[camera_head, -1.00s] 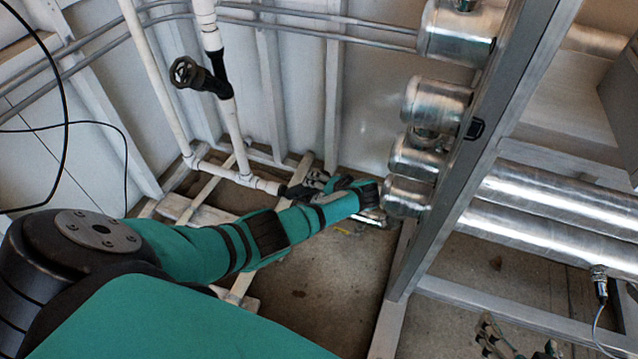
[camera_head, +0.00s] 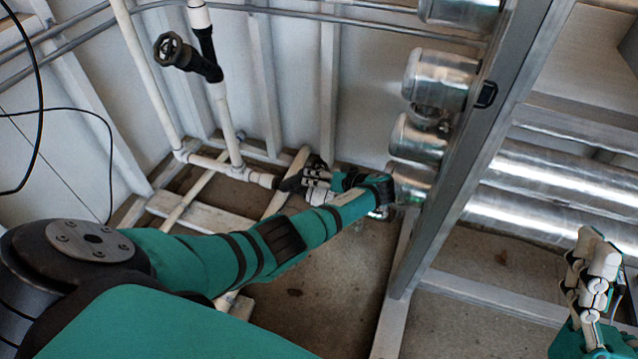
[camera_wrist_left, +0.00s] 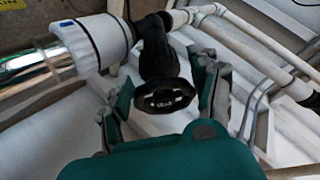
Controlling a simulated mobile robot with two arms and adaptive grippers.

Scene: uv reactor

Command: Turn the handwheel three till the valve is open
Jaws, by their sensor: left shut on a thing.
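A black valve with a handwheel (camera_wrist_left: 165,97) sits in the white pipework, seen close up in the left wrist view. In the head view the left gripper (camera_head: 316,184) is low by the floor pipe, and the wheel there is mostly hidden behind the fingers. The dark valve body (camera_head: 290,183) shows just left of the fingers. My right gripper (camera_head: 592,265) is at the right edge, away from the valves; its finger gap is unclear.
Another black handwheel (camera_head: 170,50) stands on an upright white pipe at upper left. Steel cylinders (camera_head: 440,78) and a grey metal post (camera_head: 455,170) are close right of my left gripper. Shiny horizontal pipes (camera_head: 570,180) run at the right. The floor in front is clear.

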